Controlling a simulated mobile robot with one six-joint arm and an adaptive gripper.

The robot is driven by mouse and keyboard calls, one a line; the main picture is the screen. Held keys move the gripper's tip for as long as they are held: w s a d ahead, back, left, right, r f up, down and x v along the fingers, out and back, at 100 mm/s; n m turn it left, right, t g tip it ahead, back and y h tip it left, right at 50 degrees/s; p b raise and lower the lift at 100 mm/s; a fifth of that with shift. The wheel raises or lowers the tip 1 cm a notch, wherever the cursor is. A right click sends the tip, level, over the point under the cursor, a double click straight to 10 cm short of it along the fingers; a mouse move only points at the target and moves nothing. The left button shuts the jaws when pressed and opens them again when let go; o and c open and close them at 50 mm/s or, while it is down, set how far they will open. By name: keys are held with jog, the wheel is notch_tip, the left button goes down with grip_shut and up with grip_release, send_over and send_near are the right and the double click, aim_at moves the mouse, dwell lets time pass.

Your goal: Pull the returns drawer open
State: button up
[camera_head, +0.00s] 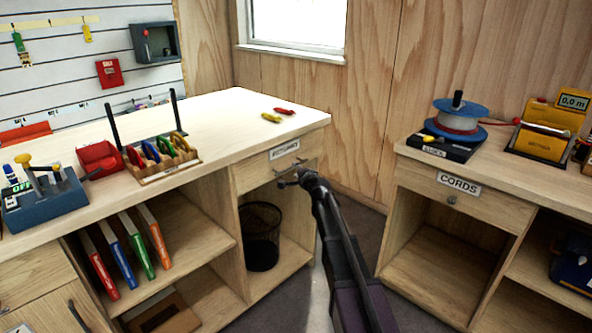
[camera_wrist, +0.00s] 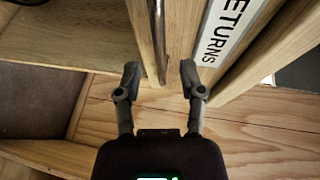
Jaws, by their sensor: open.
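The returns drawer (camera_head: 250,176) is under the right end of the long bench, its front looking flush with the bench. Its white RETURNS label (camera_head: 284,149) also shows large in the wrist view (camera_wrist: 222,30). A thin dark bar handle (camera_wrist: 161,35) runs along the drawer front below the label. My gripper (camera_head: 290,179) is at the drawer front, just below the label. In the wrist view my gripper (camera_wrist: 160,77) is open, with one finger on each side of the handle's line. Whether a finger touches the handle I cannot tell.
A black mesh bin (camera_head: 262,238) stands in the open space below the drawer. Red and yellow pieces (camera_head: 271,117) lie on the bench above. The cords cabinet (camera_head: 458,203) stands to the right, with a floor gap between.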

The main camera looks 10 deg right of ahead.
aim_at(292, 167)
jog(key=shift+b+x, duration=0.3)
jog(key=shift+x, duration=1.9)
